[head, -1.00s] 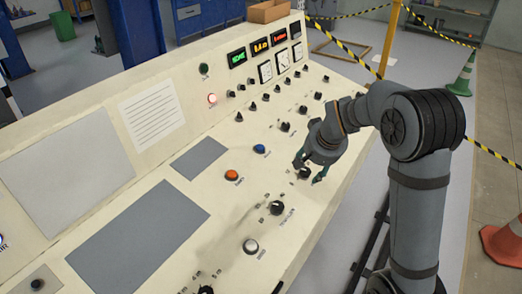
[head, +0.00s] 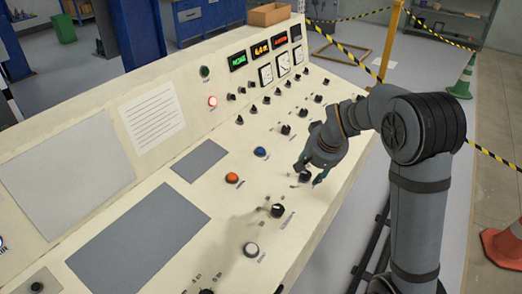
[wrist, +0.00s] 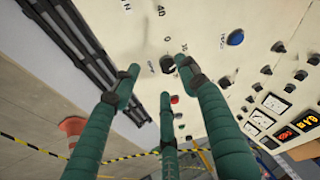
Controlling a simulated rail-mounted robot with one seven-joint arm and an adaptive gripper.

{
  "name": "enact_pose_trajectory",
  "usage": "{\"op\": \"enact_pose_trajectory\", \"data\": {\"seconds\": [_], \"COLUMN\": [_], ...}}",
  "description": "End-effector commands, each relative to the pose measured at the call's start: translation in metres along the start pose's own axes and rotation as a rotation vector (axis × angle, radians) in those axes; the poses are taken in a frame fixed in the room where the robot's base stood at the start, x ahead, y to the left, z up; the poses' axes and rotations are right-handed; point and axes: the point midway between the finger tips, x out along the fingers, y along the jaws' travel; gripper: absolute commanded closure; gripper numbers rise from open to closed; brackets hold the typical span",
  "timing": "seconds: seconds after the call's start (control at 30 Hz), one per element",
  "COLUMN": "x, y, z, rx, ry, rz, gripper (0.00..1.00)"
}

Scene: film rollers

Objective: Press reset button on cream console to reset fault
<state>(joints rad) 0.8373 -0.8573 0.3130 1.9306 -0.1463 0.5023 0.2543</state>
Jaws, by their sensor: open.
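The cream console (head: 330,117) has a sloping panel with knobs and round buttons. A blue button (head: 261,152), an orange button (head: 232,178) and a white button (head: 251,249) show on it; their labels are too small to read, so I cannot tell which is reset. My gripper (head: 308,178) is open and empty near the panel's right edge, right of the blue button. In the wrist view, its three green fingers surround a black knob (wrist: 168,65); contact cannot be told. The blue button also shows there (wrist: 235,37), outside the fingers. A red button (wrist: 175,99) appears beside the lower finger.
Several knobs (head: 286,129) stand up from the slope around my gripper. Black-and-yellow tape (head: 494,160) and cones (head: 503,247) are at the right.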

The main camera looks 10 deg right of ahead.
Motion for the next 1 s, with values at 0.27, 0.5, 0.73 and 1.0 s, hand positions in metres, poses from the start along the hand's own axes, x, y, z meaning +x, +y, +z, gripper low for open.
{"op": "enact_pose_trajectory", "data": {"seconds": [0.27, 0.5, 0.73, 1.0], "x": [0.0, 0.0, 0.0, 0.0], "y": [0.0, 0.0, 0.0, 0.0], "z": [0.0, 0.0, 0.0, 0.0], "rx": [0.0, 0.0, 0.0, 0.0], "ry": [0.0, 0.0, 0.0, 0.0], "rz": [0.0, 0.0, 0.0, 0.0], "gripper": [0.74, 0.89, 1.0, 1.0]}}
